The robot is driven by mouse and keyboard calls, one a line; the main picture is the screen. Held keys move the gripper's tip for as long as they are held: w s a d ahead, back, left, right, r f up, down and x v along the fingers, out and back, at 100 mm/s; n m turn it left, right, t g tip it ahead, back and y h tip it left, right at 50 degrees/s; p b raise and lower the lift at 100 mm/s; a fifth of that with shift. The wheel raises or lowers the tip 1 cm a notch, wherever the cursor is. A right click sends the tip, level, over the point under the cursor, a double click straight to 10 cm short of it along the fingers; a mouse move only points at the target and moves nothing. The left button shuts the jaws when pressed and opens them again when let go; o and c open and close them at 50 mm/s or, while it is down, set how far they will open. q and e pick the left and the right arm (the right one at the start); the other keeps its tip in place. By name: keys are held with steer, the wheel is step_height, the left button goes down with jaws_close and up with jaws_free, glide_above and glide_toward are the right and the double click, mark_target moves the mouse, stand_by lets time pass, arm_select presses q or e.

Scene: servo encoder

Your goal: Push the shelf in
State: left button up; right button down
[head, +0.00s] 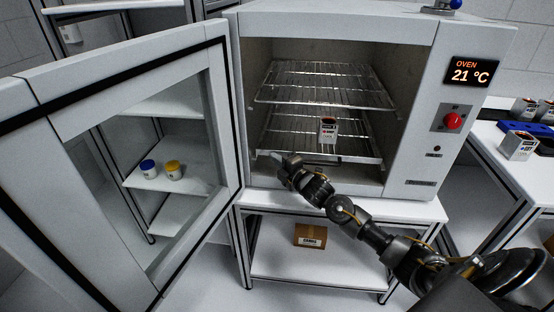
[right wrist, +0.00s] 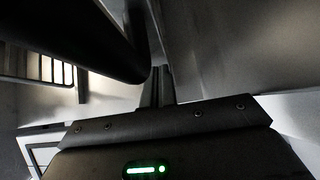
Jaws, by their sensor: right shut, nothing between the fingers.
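The oven (head: 340,20) stands open, with an upper wire shelf (head: 320,88) and a lower wire shelf (head: 285,140) inside. A small white box with a dark top (head: 328,130) stands upright on the lower shelf. My right gripper (head: 272,157) is at the left front of the oven opening, near the left end of the lower shelf's front edge. Its fingers are together and empty; they also show in the right wrist view (right wrist: 157,88). I cannot tell whether they touch the shelf. My left gripper is not in view.
The oven door (head: 235,110) is swung wide open to the left. A bench (head: 340,201) carries the oven, with a brown carton (head: 310,236) on its lower board. A side table at the right holds several small boxes. A dark bar crosses close to the right wrist camera.

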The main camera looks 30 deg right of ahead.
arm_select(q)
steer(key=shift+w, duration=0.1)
arm_select(e)
steer(key=shift+d, duration=0.1)
steer(key=shift+w+d, duration=0.2)
steer(key=shift+w, duration=0.15)
steer(key=shift+w+d+b, duration=0.3)
steer(key=shift+w, duration=0.1)
steer(key=shift+d+r, duration=0.1)
steer(key=shift+d, duration=0.05)
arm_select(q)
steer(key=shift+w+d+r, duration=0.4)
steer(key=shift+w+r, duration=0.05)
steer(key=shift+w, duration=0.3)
arm_select(e)
steer(key=shift+r, duration=0.1)
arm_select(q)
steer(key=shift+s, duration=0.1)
